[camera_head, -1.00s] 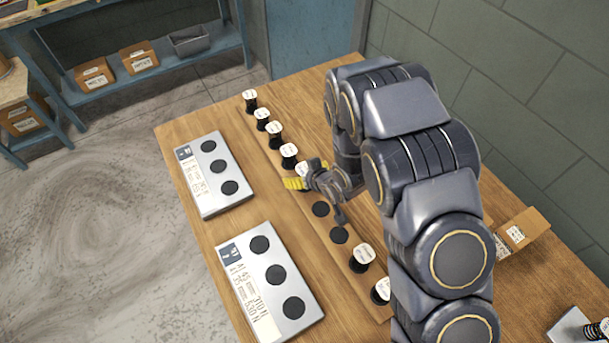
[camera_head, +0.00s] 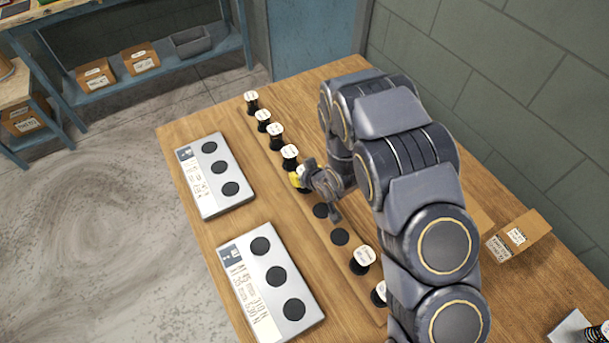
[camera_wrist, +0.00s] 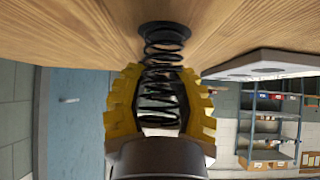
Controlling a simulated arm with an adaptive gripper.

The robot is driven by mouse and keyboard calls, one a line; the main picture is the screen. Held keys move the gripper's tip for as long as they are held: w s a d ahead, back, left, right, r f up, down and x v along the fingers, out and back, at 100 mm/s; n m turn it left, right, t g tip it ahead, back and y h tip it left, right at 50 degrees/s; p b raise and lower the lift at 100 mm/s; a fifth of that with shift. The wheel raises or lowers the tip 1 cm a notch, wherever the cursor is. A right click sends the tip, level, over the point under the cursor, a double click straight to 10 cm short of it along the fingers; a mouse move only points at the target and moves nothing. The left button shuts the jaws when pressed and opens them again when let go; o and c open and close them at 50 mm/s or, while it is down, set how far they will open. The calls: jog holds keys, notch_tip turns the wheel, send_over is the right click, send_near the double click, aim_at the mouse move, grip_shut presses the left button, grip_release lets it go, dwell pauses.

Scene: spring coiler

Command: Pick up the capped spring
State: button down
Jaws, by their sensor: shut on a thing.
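My gripper (camera_wrist: 160,102) has a yellow ribbed finger on either side of the coils and is shut on this spring. In the head view my gripper (camera_head: 299,180) is at the row of springs, beside the white-topped cap (camera_head: 302,169). The arm and fingers hide most of the held spring there.
Several other capped springs (camera_head: 275,132) stand along the wooden strip, some close behind the held one. Empty black spots (camera_head: 339,237) lie in front of it. Two grey trays (camera_head: 225,207) (camera_head: 240,290) with black spots lie to the left. A cardboard box (camera_head: 518,236) is at right.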

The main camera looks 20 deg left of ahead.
jog(key=shift+r, duration=0.1)
notch_tip(320, 180, up, 10)
jog(key=shift+f, duration=0.1)
dwell(0.4)
